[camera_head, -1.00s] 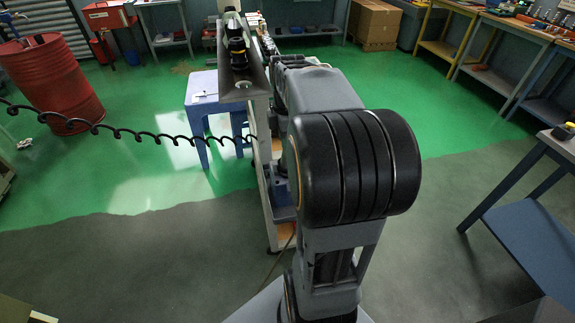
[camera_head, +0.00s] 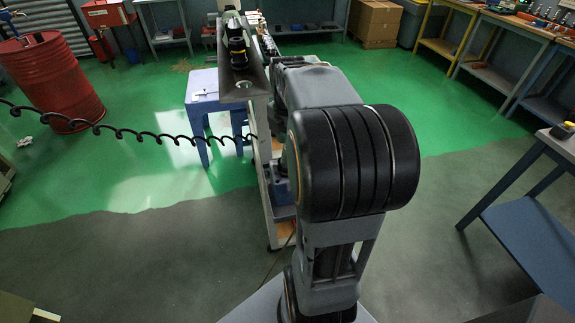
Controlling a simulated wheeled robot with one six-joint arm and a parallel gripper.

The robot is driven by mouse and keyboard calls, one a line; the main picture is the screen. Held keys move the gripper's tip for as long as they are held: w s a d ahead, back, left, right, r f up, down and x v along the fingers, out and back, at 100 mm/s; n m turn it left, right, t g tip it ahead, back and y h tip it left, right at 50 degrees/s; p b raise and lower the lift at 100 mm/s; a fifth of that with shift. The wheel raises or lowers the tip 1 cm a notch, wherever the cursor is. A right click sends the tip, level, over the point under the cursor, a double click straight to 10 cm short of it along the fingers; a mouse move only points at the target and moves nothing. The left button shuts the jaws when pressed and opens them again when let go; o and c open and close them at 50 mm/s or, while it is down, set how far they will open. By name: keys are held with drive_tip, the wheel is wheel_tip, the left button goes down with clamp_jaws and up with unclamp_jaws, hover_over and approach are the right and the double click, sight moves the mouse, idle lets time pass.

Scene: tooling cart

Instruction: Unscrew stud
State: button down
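The tooling cart (camera_head: 266,180) stands ahead of me, tall and narrow, partly covered by my own arm. A grey tray (camera_head: 241,93) along its top left side holds a black tool with yellow bands (camera_head: 237,50). Small metal and dark items (camera_head: 267,43) sit beside the tray at the cart's far end, too small to tell apart. I cannot make out the stud. My arm reaches forward over the cart's right side, and its dark, thick joint hides much of the cart top. I cannot make out my gripper or its fingers.
A blue stool with a pale top (camera_head: 203,86) stands left of the cart. A black coiled hose (camera_head: 125,133) hangs across the left side. A red barrel (camera_head: 52,80) is far left. The floor between is clear.

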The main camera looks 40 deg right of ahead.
drive_tip(key=n+p, duration=0.1)
drive_tip(key=n, duration=0.5)
drive_tip(key=c, duration=0.9)
unclamp_jaws()
